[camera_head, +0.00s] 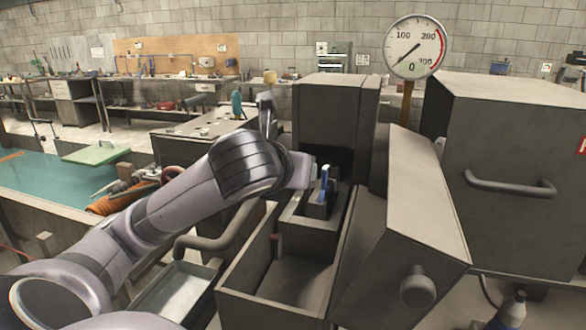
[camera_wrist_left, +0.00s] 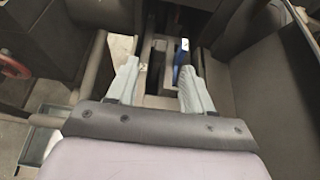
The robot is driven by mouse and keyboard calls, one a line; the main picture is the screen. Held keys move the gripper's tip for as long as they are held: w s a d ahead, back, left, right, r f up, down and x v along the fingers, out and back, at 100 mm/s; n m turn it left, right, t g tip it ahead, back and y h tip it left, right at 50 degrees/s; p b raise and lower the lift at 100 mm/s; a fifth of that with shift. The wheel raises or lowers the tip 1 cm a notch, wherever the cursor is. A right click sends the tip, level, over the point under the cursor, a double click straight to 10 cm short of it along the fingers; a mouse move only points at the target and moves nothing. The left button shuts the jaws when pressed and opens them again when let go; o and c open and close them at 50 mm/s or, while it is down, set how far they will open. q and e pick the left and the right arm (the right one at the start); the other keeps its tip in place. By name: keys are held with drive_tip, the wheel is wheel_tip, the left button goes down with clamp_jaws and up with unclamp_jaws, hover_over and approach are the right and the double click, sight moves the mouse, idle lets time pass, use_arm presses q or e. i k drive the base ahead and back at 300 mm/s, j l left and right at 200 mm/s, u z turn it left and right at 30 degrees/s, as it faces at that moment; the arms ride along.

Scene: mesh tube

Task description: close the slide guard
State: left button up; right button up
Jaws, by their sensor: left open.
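A grey guard panel (camera_head: 428,200) with a round knob (camera_head: 418,287) leans at the right side of an open dark trough (camera_head: 290,280). I take it for the slide guard. It stands open and tilted, apart from the trough's left wall. My left arm reaches over the trough from the left, its fingers not clear in the head view. In the left wrist view my left gripper (camera_wrist_left: 158,82) is open, its pale fingers apart over the dark slide parts. A blue piece (camera_wrist_left: 181,60) shows beside the right finger, also in the head view (camera_head: 325,180). My right gripper is out of view.
A tall dark housing (camera_head: 335,110) stands behind the trough. A big cabinet with a bar handle (camera_head: 508,187) stands right, and a dial gauge (camera_head: 416,46) above. A bent pipe (camera_head: 225,235) and metal tray (camera_head: 175,295) lie left of the trough. A teal-topped table (camera_head: 40,180) is far left.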

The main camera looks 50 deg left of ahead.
sight(404, 253)
drive_tip(key=k+l, duration=1.1)
drive_tip(key=k, duration=0.2)
